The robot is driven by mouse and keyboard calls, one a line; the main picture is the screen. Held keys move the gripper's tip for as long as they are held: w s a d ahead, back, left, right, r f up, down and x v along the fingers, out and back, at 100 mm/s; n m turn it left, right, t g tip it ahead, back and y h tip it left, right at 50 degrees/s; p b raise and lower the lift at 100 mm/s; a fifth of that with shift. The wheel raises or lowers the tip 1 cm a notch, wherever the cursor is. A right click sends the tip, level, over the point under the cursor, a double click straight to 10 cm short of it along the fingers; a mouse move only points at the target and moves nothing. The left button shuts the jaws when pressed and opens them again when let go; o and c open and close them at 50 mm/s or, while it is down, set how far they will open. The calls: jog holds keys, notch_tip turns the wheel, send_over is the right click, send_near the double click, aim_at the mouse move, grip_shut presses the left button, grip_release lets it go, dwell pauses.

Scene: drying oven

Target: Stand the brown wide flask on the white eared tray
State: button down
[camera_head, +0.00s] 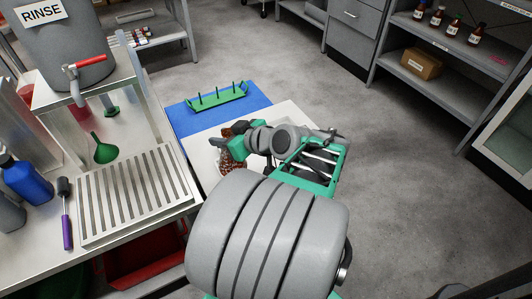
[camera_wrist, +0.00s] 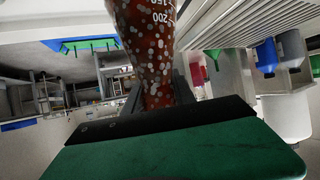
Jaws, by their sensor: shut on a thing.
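The brown flask (camera_head: 238,148) shows in the head view just left of my gripper (camera_head: 228,140), partly hidden by it and my arm. In the wrist view the flask (camera_wrist: 152,45) is brown glass with pale spots and white volume marks. My gripper (camera_wrist: 158,95) is shut on the flask, with a dark finger on each side of it. A white surface (camera_head: 200,146) lies below and around the flask; my arm covers much of it. I cannot clearly make out the white tray's ears, nor whether the flask touches anything below.
A blue mat (camera_head: 225,118) with a green pegged rack (camera_head: 217,98) lies beyond the flask. A slatted metal drainer (camera_head: 135,193) and a blue bottle (camera_head: 25,180) are on the bench at left. Shelves with brown bottles (camera_head: 437,18) stand far right. Open floor lies between.

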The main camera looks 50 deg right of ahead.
jog(key=w+d+f+b, duration=0.3)
jog(key=w+d+f, duration=0.3)
jog(key=d+f, duration=0.6)
jog(key=shift+d+f, duration=0.25)
jog(key=shift+f, duration=0.2)
jog(key=shift+w+f+b, duration=0.1)
jog(key=shift+b, duration=0.2)
jog(key=c, duration=1)
grip_release()
jog(key=shift+c, duration=0.2)
jog(key=p+v, duration=0.1)
jog(key=v, duration=1.1)
jog(key=shift+p, duration=0.4)
